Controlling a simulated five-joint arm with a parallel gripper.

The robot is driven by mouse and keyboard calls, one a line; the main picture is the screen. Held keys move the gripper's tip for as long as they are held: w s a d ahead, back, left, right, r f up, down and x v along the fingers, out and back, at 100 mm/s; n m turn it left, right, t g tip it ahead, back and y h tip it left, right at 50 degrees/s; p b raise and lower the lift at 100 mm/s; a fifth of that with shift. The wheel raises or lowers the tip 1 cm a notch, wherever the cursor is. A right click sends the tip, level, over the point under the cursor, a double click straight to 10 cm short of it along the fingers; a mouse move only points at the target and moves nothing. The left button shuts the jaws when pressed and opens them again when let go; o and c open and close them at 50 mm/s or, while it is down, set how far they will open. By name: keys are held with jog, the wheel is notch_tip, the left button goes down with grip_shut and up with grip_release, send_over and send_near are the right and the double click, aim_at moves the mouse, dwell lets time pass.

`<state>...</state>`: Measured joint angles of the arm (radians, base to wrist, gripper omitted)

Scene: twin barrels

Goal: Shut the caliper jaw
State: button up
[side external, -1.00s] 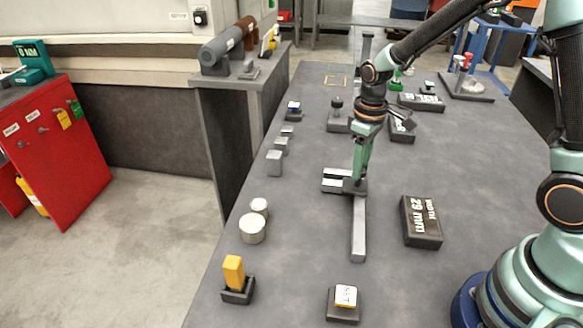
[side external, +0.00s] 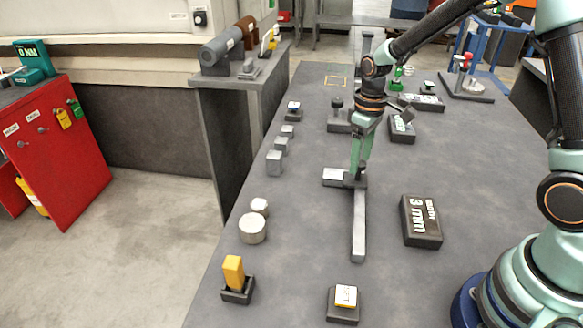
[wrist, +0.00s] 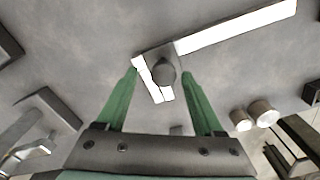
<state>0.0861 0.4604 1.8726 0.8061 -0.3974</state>
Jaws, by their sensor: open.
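The caliper's long grey beam (side external: 358,230) lies on the bench, and its bright beam also shows in the wrist view (wrist: 240,27). The caliper jaws (side external: 335,177) lie side by side at the beam's far part, with only a thin line between them in the wrist view. My gripper (side external: 357,172) points down over the sliding jaw. In the wrist view my gripper (wrist: 160,73) has its green fingers apart, one on each side of the jaw's round dark knob (wrist: 164,73). Whether a finger touches the knob is unclear. The width display (side external: 421,220) reads 3 mm.
Two pale cylinders (side external: 253,228) and several grey blocks (side external: 274,162) stand along the bench's left edge. A yellow block in a holder (side external: 234,272) and a labelled button box (side external: 344,303) are at the near end. Bare bench lies between the beam and the cylinders.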

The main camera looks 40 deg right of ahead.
notch_tip(320, 180, up, 12)
dwell(0.5)
dwell(0.4)
jog(key=s+a+r+m+t, duration=0.1)
jog(key=s+r+t, duration=0.1)
jog(key=s, duration=0.4)
jog(key=s+a+r+m+t, duration=0.2)
jog(key=s+r+t, duration=0.1)
jog(key=s, duration=0.3)
jog(key=shift+s+a+m+t, duration=0.25)
jog(key=shift+m+t, duration=0.05)
dwell(1.1)
